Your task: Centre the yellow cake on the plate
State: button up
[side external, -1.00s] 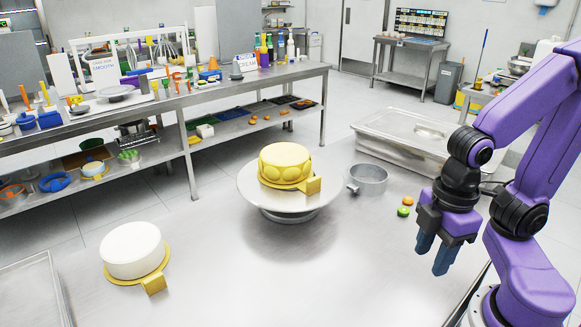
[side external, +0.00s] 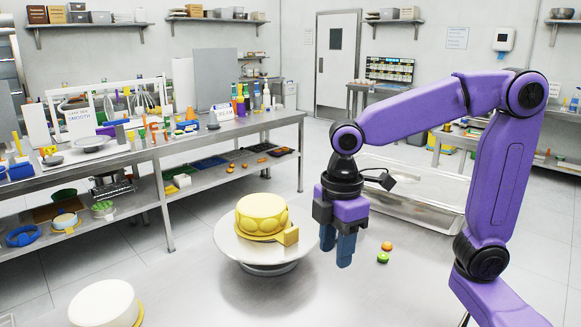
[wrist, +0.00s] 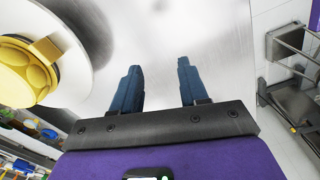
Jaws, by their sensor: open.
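The yellow cake (side external: 262,212) sits on a yellow board with a square tab (side external: 289,237). The board lies on the round pale plate (side external: 230,243) of a stand. The cake looks nearer the plate's far side, with more bare plate at the front. The tab points towards my gripper (side external: 337,254), which hangs fingers down, just right of the plate, open and empty. In the wrist view the cake (wrist: 28,72) and plate (wrist: 82,75) are at the left, partly cut off. My fingers (wrist: 158,68) are apart with only bare table between them.
A white cake (side external: 104,303) stands at the front left, cut off by the frame. An orange piece (side external: 387,246) and a green piece (side external: 383,258) lie right of my gripper. A clear-sided container (side external: 415,200) is behind my arm. The table in front of the plate is clear.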

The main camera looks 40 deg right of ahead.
jog(key=w+d+r+n, duration=0.15)
jog(key=w+r, duration=0.25)
jog(key=w, duration=0.7)
notch_tip(320, 180, up, 3)
jog(key=n, duration=0.2)
send_over(291, 229)
jog(key=shift+m, duration=0.25)
notch_tip(291, 229, down, 17)
grip_shut()
